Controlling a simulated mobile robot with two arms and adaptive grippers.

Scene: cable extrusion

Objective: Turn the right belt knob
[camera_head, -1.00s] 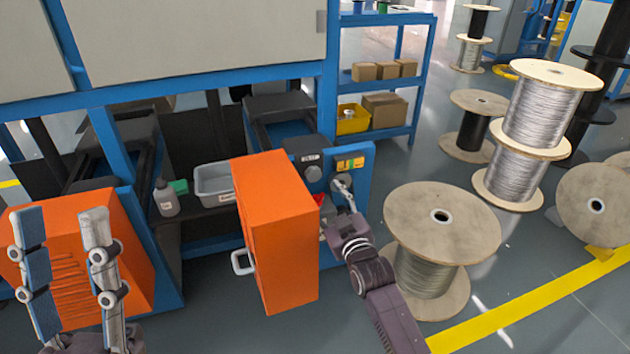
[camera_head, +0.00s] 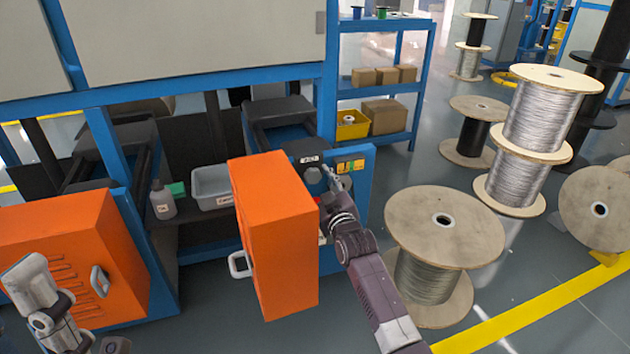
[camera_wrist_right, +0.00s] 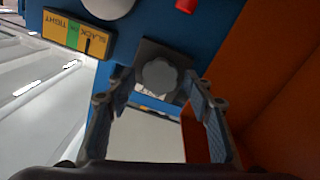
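A grey lobed knob (camera_head: 312,175) sits on a dark plate of the blue control panel, left of a yellow-green label. In the right wrist view this knob (camera_wrist_right: 160,77) shows between and beyond my right gripper's fingertips, with no clear contact. My right gripper (camera_wrist_right: 158,98) is open, its fingers apart on either side. In the head view my right gripper (camera_head: 330,178) is in front of the panel. A paler round dial (camera_head: 346,182) is below the label, also cut off at the wrist view's top (camera_wrist_right: 112,5). My left gripper (camera_head: 28,282) is low at the left; its opening is unclear.
An open orange door (camera_head: 275,235) stands close left of my right gripper. A large cable spool (camera_head: 440,225) stands right of my right arm. A grey bin (camera_head: 212,187) and a bottle (camera_head: 163,200) are on the shelf. A red button (camera_wrist_right: 187,4) is near the dial.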

